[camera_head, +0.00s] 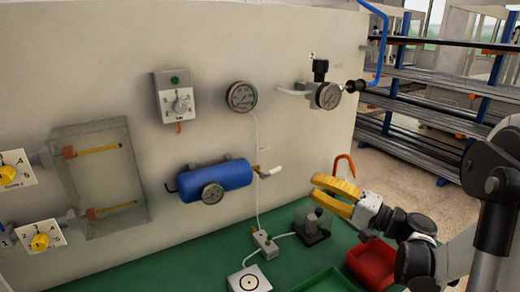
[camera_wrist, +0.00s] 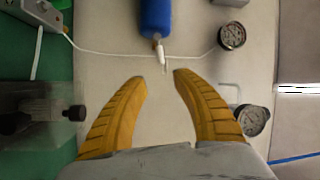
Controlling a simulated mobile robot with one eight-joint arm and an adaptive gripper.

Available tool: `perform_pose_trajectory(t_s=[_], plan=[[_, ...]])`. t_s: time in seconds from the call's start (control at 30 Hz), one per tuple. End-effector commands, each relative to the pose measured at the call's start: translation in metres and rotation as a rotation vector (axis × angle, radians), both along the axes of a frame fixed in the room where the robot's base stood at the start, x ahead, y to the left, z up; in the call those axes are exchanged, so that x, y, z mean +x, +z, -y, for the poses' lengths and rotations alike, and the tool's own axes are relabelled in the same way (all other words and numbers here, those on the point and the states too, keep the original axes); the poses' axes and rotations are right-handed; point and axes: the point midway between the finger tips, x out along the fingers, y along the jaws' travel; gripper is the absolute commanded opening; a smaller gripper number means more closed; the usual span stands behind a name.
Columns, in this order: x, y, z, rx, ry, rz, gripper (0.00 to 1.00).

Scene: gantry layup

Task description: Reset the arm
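My gripper (camera_head: 316,189) is in front of the wall panel at the right, above the green bench, with its yellow fingers pointing left. In the wrist view my gripper (camera_wrist: 161,77) has its two yellow fingers spread apart, with nothing between them. The white lever (camera_wrist: 161,52) at the end of the blue tank (camera_wrist: 156,18) appears just beyond the fingertips; the head view shows this lever (camera_head: 275,170) left of the gripper and apart from it.
The panel (camera_head: 290,45) carries a gauge (camera_head: 242,96), another gauge (camera_head: 328,96), a dial box (camera_head: 175,96) and yellow knobs (camera_head: 40,242). On the green bench (camera_head: 185,270) are a red bin (camera_head: 372,262), a dark-based device (camera_head: 312,228) and a white pad (camera_head: 249,279). Shelving (camera_head: 440,85) stands behind right.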

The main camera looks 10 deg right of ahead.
Motion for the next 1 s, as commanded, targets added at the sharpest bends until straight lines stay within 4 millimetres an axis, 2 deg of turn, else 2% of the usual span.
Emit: perform_pose_trajectory(t_s=[0.07,0.23,0.33,0.47,0.57,0.7,0.83,1.0], plan=[[-0.001,-0.001,-0.011,-0.03,0.007,-0.03,0.34],[-0.017,-0.015,-0.064,-0.227,0.036,-0.185,0.34],[-0.041,-0.031,-0.093,-0.404,0.047,-0.289,0.34],[-0.084,-0.052,-0.113,-0.652,0.044,-0.386,0.34],[-0.119,-0.065,-0.114,-0.851,0.031,-0.425,0.34],[-0.166,-0.077,-0.101,-1.123,0.001,-0.432,0.34],[-0.194,-0.08,-0.084,-1.318,-0.032,-0.403,0.34],[-0.21,-0.079,-0.069,-1.456,-0.06,-0.366,0.34]])
